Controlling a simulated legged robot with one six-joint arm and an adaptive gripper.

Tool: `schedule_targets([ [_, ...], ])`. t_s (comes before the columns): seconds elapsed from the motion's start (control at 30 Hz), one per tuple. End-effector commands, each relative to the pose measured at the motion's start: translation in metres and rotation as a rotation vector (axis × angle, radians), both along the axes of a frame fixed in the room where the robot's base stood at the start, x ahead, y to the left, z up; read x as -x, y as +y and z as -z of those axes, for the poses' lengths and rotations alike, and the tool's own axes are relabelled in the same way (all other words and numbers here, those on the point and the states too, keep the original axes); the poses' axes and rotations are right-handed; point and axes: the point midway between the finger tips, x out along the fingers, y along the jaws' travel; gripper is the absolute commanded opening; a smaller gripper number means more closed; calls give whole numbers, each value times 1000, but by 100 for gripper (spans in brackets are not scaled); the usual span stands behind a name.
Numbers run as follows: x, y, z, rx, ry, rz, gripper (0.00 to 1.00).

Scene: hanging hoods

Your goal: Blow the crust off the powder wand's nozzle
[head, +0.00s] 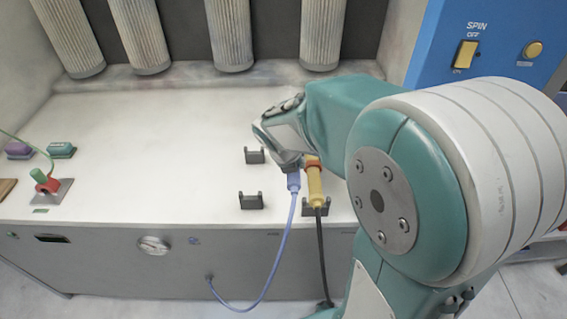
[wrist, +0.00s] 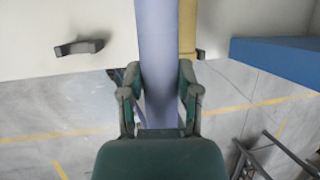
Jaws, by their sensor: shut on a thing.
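My gripper (head: 284,150) is shut on a blue, tube-shaped tool (head: 293,181) with a blue hose, over the front of the white bench. The wrist view shows my fingers (wrist: 160,88) on both sides of the blue tool (wrist: 158,35). A yellow wand (head: 314,186) with an orange-red collar and a black cable lies just right of it, at a dark cradle. The yellow wand (wrist: 187,30) also shows behind the blue tool in the wrist view. Its far end is hidden by my arm, so no nozzle or crust can be seen.
Two empty dark cradles (head: 254,156) (head: 250,201) stand left of my gripper. A red and green valve (head: 45,183) and small coloured blocks (head: 60,150) are at the far left. Pleated filters (head: 229,35) hang at the back. A blue panel (head: 510,40) is at right.

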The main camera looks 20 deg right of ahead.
Motion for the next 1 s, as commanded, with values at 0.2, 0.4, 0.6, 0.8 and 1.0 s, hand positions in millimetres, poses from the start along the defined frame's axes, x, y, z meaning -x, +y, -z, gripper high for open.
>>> schedule_targets([
  [0.2,2,-2,-10,1,-3,1,0],
  [0.4,2,-2,-20,1,-3,0,0],
  [0.6,2,-2,-30,1,-3,-1,0],
  [0.8,2,-2,-41,1,-3,1,0],
  [1.0,2,-2,-50,1,-3,0,0],
])
